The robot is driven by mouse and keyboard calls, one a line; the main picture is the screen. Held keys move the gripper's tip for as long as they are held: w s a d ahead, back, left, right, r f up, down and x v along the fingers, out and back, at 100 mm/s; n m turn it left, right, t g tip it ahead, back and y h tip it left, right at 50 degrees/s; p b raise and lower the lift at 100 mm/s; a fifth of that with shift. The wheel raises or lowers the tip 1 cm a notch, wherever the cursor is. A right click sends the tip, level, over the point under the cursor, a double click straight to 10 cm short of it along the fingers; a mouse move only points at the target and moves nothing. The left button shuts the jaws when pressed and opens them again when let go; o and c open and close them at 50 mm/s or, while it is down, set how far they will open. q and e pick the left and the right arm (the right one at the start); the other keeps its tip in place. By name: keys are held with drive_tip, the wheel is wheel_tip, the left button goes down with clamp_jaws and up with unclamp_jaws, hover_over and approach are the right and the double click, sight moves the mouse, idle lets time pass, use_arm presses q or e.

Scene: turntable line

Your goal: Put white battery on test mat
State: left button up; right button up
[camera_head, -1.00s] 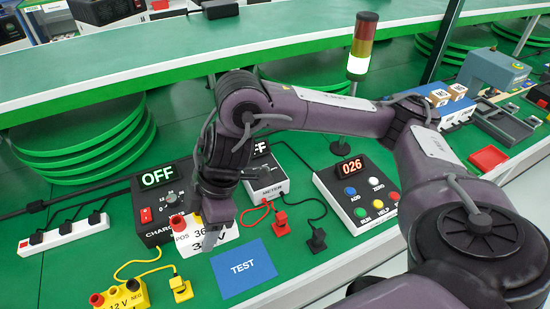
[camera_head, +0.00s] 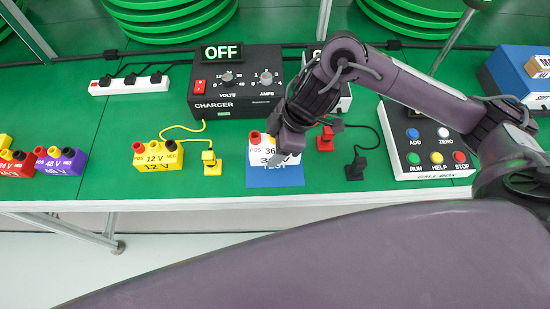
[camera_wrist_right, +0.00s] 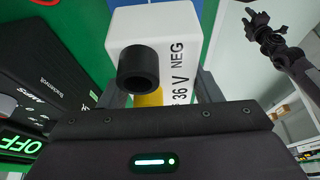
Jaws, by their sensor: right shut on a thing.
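The white 36 V battery (camera_head: 261,152), with a red and a dark terminal, is at the blue test mat (camera_head: 289,179) and covers the mat's back part. I cannot tell whether its base touches the mat. My right gripper (camera_head: 287,151) is shut on the battery from its right side and hides part of it. In the right wrist view the battery's white body (camera_wrist_right: 190,22), with "36 V NEG" and a black terminal, sits between the fingers. A dark gripper-like shape, probably my left gripper (camera_wrist_right: 255,22), shows at upper right there; its jaw state is unclear.
A yellow 12 V battery (camera_head: 158,156) with a yellow plug (camera_head: 211,163) stands left of the mat. Red (camera_head: 325,139) and black (camera_head: 354,167) plugs lie to the right. The charger (camera_head: 237,82) stands behind and reads OFF. The call box (camera_head: 425,141) is farther right.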

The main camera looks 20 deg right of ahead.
wheel_tip(320, 180, down, 2)
drive_tip(key=shift+f, duration=0.15)
drive_tip(key=shift+f+b, duration=0.35)
drive_tip(key=shift+f, duration=1.5)
drive_tip(key=shift+f, duration=0.1)
drive_tip(key=o, duration=1.5)
drive_tip(key=shift+c, duration=0.2)
drive_tip(key=shift+r, duration=0.25)
drive_tip(key=p+v, duration=0.1)
drive_tip(key=v, duration=1)
drive_tip(key=shift+s+d+r, duration=0.1)
drive_tip(key=shift+d+r, duration=0.05)
drive_tip(key=shift+r, duration=0.2)
